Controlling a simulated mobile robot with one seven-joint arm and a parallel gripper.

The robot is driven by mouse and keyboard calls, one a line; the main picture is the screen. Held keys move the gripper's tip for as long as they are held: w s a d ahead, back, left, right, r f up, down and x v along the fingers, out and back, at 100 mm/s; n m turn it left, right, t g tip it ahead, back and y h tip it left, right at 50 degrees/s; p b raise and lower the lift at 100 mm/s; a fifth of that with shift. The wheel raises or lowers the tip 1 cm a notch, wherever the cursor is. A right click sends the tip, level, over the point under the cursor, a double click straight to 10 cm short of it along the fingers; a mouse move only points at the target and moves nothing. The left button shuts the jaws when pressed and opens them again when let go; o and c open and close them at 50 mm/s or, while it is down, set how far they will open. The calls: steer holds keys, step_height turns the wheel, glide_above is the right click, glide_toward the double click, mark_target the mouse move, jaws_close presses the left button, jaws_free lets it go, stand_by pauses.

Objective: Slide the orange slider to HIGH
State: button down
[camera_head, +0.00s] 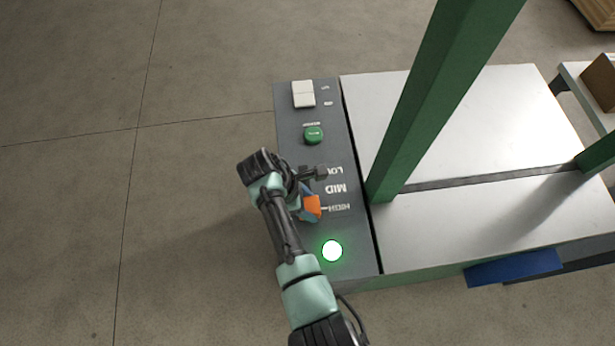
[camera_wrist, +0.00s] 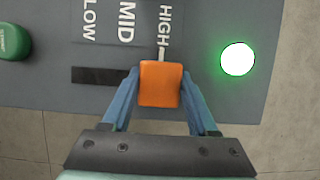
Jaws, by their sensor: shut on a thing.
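The orange slider (camera_wrist: 160,84) sits at the end of its dark slot, in line with the white mark beside HIGH (camera_wrist: 164,27). In the head view the orange slider (camera_head: 312,206) shows next to the word HIGH, partly hidden by my arm. My gripper (camera_wrist: 160,91) has one blue finger on each side of the slider and is shut on it. In the head view my gripper (camera_head: 307,205) reaches over the grey panel (camera_head: 355,235). The dark slot (camera_wrist: 92,75) runs bare toward the LOW side.
A lit white-green lamp (camera_wrist: 238,59) is beside the slider, past HIGH. A green button (camera_head: 313,134) and a white rocker switch (camera_head: 303,94) are farther along the panel. A green post (camera_head: 430,100) rises from the pale deck right of the panel.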

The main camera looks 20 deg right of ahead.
steer(key=shift+s+a, duration=0.1)
steer(key=shift+s, duration=0.1)
steer(key=shift+c, duration=0.8)
jaws_free()
steer(key=shift+s, duration=0.1)
steer(key=shift+r, duration=0.1)
steer(key=shift+a+r, duration=0.15)
steer(key=shift+r, duration=0.15)
steer(key=v, duration=1.2)
steer(key=shift+a, duration=0.1)
